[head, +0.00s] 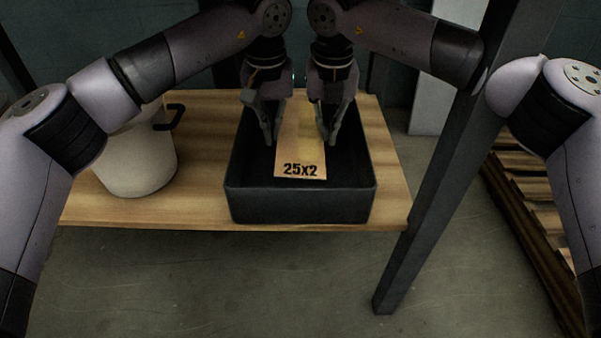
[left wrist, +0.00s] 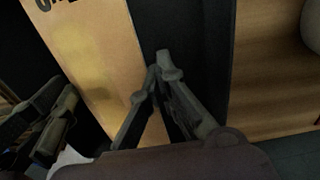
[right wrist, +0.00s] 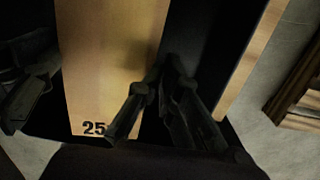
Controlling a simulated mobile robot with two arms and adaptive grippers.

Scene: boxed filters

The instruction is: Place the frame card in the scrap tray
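The frame card (head: 300,158), a tan panel marked "25x2", is within the outline of the dark scrap tray (head: 300,207) in the head view. I cannot tell whether it touches the tray floor. My left gripper (head: 271,138) is at the card's left edge, its fingers drawn together there. My right gripper (head: 329,138) is likewise at the right edge. The card also shows in the left wrist view (left wrist: 95,60) and the right wrist view (right wrist: 105,60), its edge running between nearly closed fingertips. Both grippers appear shut on it.
A pale pot (head: 138,165) with a dark handle stands left of the tray on the wooden table (head: 200,215). A dark post (head: 425,215) rises at the table's right side. Wooden pallets (head: 540,215) lie farther right.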

